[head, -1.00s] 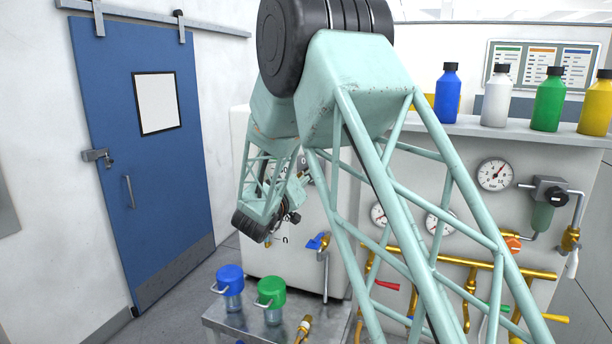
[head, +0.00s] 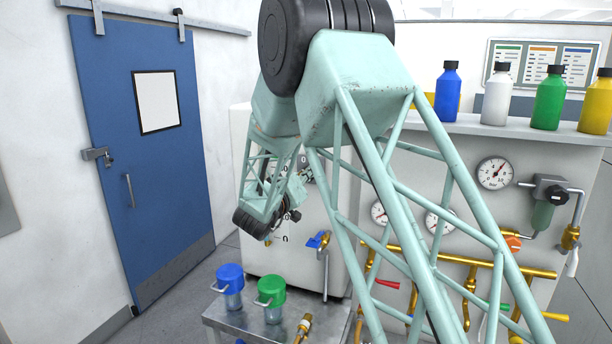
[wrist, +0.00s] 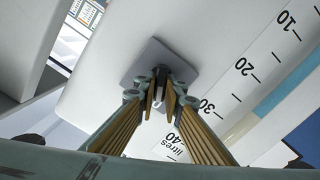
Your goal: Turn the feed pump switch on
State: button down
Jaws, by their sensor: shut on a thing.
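In the wrist view, a square grey plate (wrist: 146,62) sits on the white face of the tank (wrist: 215,40). I take the plate to be that of the feed pump switch. My gripper (wrist: 160,90) is right at this plate, its two fingers closed in on a small part at its middle. The fingers hide most of that part, and I cannot tell which way the switch is set. In the head view my arm covers most of the switch area on the tank (head: 318,225).
A litre scale (wrist: 240,102) runs down the tank beside my gripper. In the head view, a blue-handled tap (head: 318,241) is low on the tank. Gauges and brass pipes are at right.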

jog(key=shift+f+m+b, duration=0.15)
jog(key=shift+m+b, duration=0.55)
jog(key=shift+b, duration=0.35)
jog(key=m+b, duration=0.4)
jog(key=b, duration=0.2)
jog(key=shift+d+m, duration=0.15)
jog(key=shift+m, duration=0.25)
jog(key=m+b, duration=0.4)
jog(key=b, duration=0.1)
jog(key=shift+s+d, duration=0.1)
jog(key=shift+m+b, duration=0.8)
jog(key=shift+b, duration=0.25)
jog(key=c, duration=2.7)
grip_release()
